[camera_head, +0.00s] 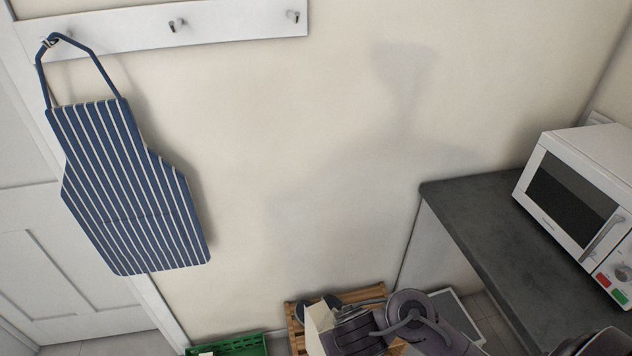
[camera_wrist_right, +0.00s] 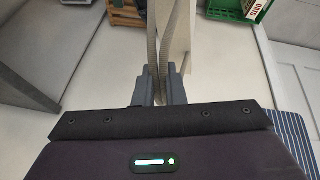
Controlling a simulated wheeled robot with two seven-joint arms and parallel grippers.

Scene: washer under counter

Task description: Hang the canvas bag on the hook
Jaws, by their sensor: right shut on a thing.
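The hook rail (camera_head: 160,25) is fixed on the wall at the upper left, with a free middle hook (camera_head: 178,25) and a free right hook (camera_head: 294,15). The left hook holds a striped apron (camera_head: 128,190). My right gripper (camera_head: 318,305) is low at the bottom middle of the head view, below and right of the rail. In the wrist view my right gripper (camera_wrist_right: 161,92) is shut on the straps of the canvas bag (camera_wrist_right: 176,28). The pale bag (camera_head: 318,322) hangs from it, mostly hidden by my arm. My left gripper is not in view.
A green crate (camera_head: 240,344) and a wooden crate (camera_head: 295,335) stand on the floor by the wall. A dark counter (camera_head: 470,215) with a microwave (camera_head: 575,190) is at the right. The wall between rail and counter is clear. A white door (camera_head: 60,265) is at the left.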

